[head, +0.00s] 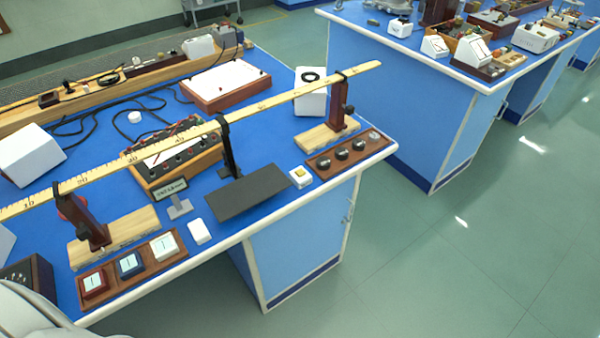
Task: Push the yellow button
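The yellow button (299,172) is a small yellow square on a white base (303,181). It sits near the front edge of the blue bench top, between a dark flat plate and a wooden strip with dark round knobs. Nothing covers it. Neither of my grippers shows in the head view. A pale rounded shape at the bottom left corner may be part of my own body.
A long yellow ruler (258,104) spans the bench on upright stands. A dark plate (248,192), a knob strip (350,154) and a wooden tray of square meters (131,266) line the front edge. A second bench (420,70) stands behind; floor lies clear at right.

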